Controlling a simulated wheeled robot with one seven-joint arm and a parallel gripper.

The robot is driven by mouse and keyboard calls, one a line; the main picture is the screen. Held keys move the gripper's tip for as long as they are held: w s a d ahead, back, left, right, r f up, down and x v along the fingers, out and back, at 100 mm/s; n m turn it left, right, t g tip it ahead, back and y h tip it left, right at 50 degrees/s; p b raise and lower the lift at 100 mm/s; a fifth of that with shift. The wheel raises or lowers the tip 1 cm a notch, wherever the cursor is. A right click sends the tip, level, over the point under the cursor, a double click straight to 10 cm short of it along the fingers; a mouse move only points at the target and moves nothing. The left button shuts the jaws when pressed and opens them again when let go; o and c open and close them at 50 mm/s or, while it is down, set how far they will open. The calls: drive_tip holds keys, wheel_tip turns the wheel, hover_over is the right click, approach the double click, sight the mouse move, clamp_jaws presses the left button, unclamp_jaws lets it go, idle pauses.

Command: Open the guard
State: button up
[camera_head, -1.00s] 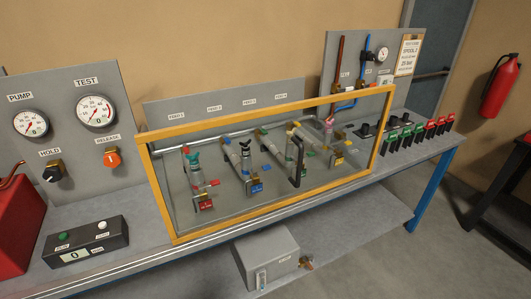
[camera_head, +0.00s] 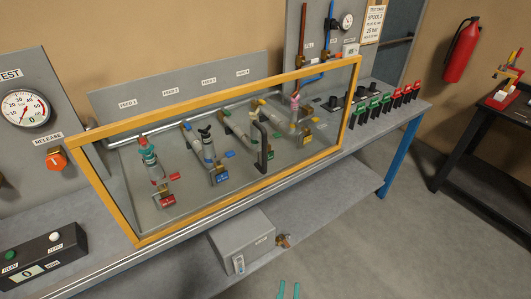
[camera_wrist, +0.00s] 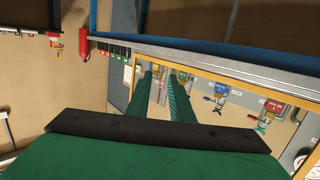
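The guard is a clear panel in a yellow frame (camera_head: 232,90), standing shut in front of several valves on the bench. Its black upright handle (camera_head: 263,148) is right of the panel's middle. The guard's yellow edge also shows in the wrist view (camera_wrist: 225,73), which is turned over; I cannot make out the handle there. My gripper (camera_head: 289,289) shows only its teal fingertips at the bottom edge, in front of and below the guard. In the wrist view the two green fingers (camera_wrist: 166,85) are apart with nothing between them. The gripper touches nothing that I can see.
Green and red levers (camera_head: 388,102) line the bench to the right. A black side table (camera_head: 485,128) and a fire extinguisher (camera_head: 461,50) are farther right. The floor in front is clear.

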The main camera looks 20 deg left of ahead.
drive_tip(key=w+a+r+n+y, duration=0.1)
drive_tip(key=w+a+r, duration=0.2)
drive_tip(key=w+r, duration=0.25)
drive_tip(key=w+a+r+y, duration=0.1)
drive_tip(key=w+a+r, duration=0.25)
drive_tip(key=w, duration=0.25)
drive_tip(key=n+y, duration=0.1)
drive_tip(key=y, duration=0.1)
approach(264, 154)
drive_tip(key=shift+t, duration=0.4)
drive_tip(key=x, duration=1)
drive_tip(key=shift+w+f, duration=0.3)
drive_tip(key=shift+w, duration=0.1)
drive_tip(key=shift+a, duration=0.2)
drive_tip(key=shift+s, duration=0.1)
clamp_jaws()
